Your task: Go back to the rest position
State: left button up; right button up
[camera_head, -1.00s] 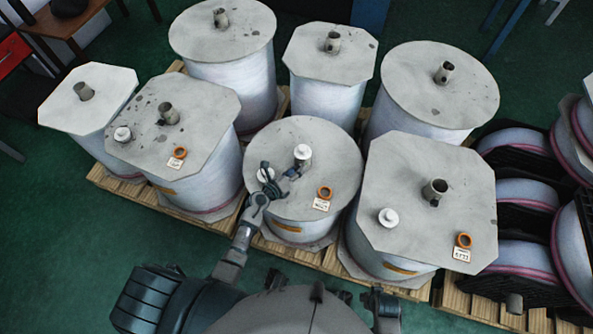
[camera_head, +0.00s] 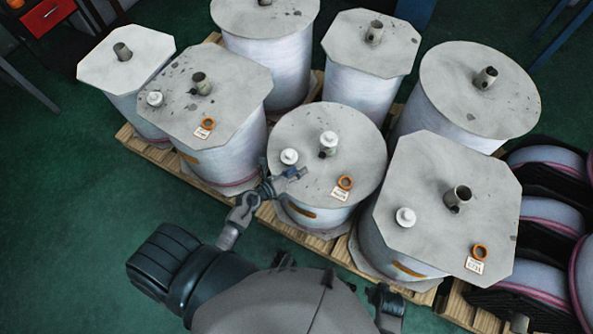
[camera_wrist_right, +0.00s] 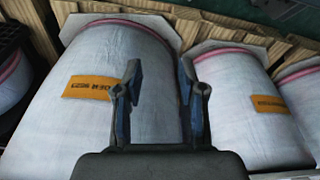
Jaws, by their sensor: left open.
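My left gripper (camera_head: 283,183) is open and empty in the head view, at the front left edge of the round-topped front middle spool (camera_head: 367,153). A white cap (camera_head: 289,157) lies on that spool's top just above the gripper, apart from it. A second white cap (camera_head: 328,139) sits on the spool's central tube. My right gripper (camera_wrist_right: 165,80) shows in the right wrist view with two fingers spread apart and nothing between them. It is in front of a white film roll (camera_wrist_right: 60,130) with an orange label (camera_wrist_right: 90,90).
More spools stand on wooden pallets, including an octagonal one (camera_head: 450,200) at front right and another (camera_head: 230,85) at front left, each with a white cap on top. Black racks with rolls (camera_head: 545,195) are at right. Green floor (camera_head: 60,220) is clear at left.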

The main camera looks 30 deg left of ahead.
dwell(0.4)
